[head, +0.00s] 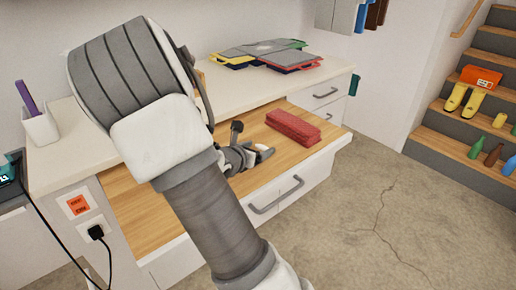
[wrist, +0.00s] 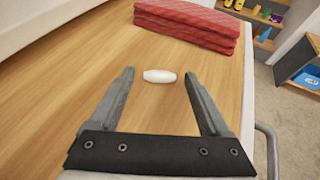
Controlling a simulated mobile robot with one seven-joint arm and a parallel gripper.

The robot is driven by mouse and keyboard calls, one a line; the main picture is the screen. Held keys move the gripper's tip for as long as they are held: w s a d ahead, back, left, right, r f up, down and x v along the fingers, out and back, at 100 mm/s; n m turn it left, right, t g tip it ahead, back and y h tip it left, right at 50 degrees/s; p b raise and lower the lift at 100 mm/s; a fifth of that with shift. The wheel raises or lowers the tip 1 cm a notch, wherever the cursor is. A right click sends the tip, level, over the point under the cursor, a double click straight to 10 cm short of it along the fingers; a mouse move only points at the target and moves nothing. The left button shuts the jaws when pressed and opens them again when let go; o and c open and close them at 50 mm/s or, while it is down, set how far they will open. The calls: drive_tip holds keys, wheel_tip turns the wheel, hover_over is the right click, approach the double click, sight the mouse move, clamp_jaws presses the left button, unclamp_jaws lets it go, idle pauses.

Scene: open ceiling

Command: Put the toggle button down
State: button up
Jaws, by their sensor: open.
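A small white rounded piece (wrist: 159,76), which may be the toggle button, lies on the pale wooden surface of the pulled-out drawer or shelf (wrist: 75,80). In the wrist view it sits between the tips of my gripper (wrist: 160,74), with a gap on both sides. My gripper is open and touches neither side of it. In the head view my gripper (head: 250,143) is low over the wooden surface, and the white piece (head: 264,149) shows beside its fingers. My arm hides part of the surface there.
A folded red cloth-like block (wrist: 188,22) lies just beyond the white piece; it also shows in the head view (head: 293,125). Colored trays (head: 265,53) lie on the white counter above. An orange switch plate (head: 76,204) is on the cabinet's side. Wood to the left is clear.

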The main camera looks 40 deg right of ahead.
drive_tip(key=shift+r, duration=0.15)
drive_tip(key=shift+r+p, duration=0.25)
drive_tip(key=shift+p, duration=0.1)
drive_tip(key=p+v, duration=0.3)
drive_tip(key=v, duration=0.8)
drive_tip(key=shift+s+a+r, duration=0.1)
drive_tip(key=shift+s+a, duration=0.05)
drive_tip(key=shift+a, duration=0.15)
drive_tip(key=s+m+g, duration=0.1)
drive_tip(key=m, duration=0.1)
drive_tip(key=s+r+m+g+y, duration=0.1)
drive_tip(key=s+m, duration=0.1)
drive_tip(key=s+r+m+g, duration=0.1)
drive_tip(key=s+m, duration=0.1)
drive_tip(key=shift+s+d+m, duration=0.2)
drive_tip(key=shift+s+m, duration=0.05)
drive_tip(key=shift+m, duration=0.15)
drive_tip(key=s+a+r+m+t+y, duration=0.1)
drive_tip(key=s+a+r+m+y, duration=0.4)
drive_tip(key=a+m, duration=0.3)
drive_tip(key=s+a+r+m+t+y, duration=0.1)
drive_tip(key=s+a+r+m+y, duration=0.4)
drive_tip(key=s+a+m+y, duration=0.1)
drive_tip(key=s+a+m, duration=0.1)
drive_tip(key=a+m, duration=0.1)
drive_tip(key=shift+r+m, duration=0.25)
drive_tip(key=shift+m, duration=0.05)
drive_tip(key=shift+a, duration=0.1)
